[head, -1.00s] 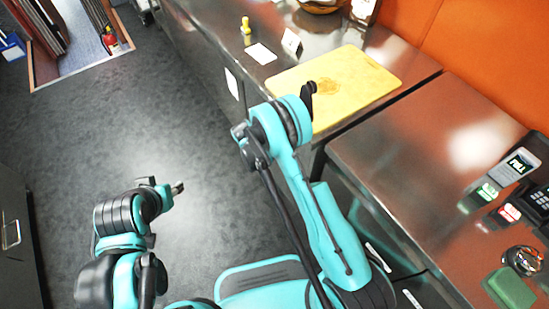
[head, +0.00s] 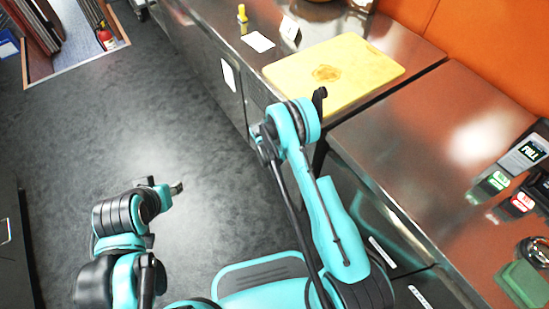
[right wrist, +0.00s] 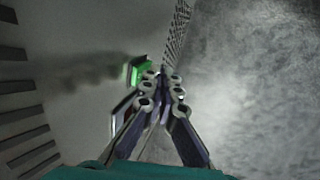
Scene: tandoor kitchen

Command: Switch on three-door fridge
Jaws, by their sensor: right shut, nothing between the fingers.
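A small green-lit switch (right wrist: 139,72) sits on a pale panel (right wrist: 85,95) in the right wrist view, likely the fridge's. My right gripper (right wrist: 162,78) is shut and empty, with its fingertips close beside the switch. I cannot tell whether they touch it. In the head view the right gripper is hidden. Steel counter units with door fronts (head: 222,85) stand along the right; I cannot tell which is the three-door fridge. My left gripper (head: 177,188) hangs over the floor at the left, away from the units; its fingers are too small to read.
Dark vent slots (right wrist: 25,115) line the left of the panel. A yellow cutting board (head: 365,75) and a yellow bottle (head: 242,18) are on the far counter. A card terminal (head: 525,155) lies on the near counter (head: 420,145). The grey floor (head: 100,120) at left is clear.

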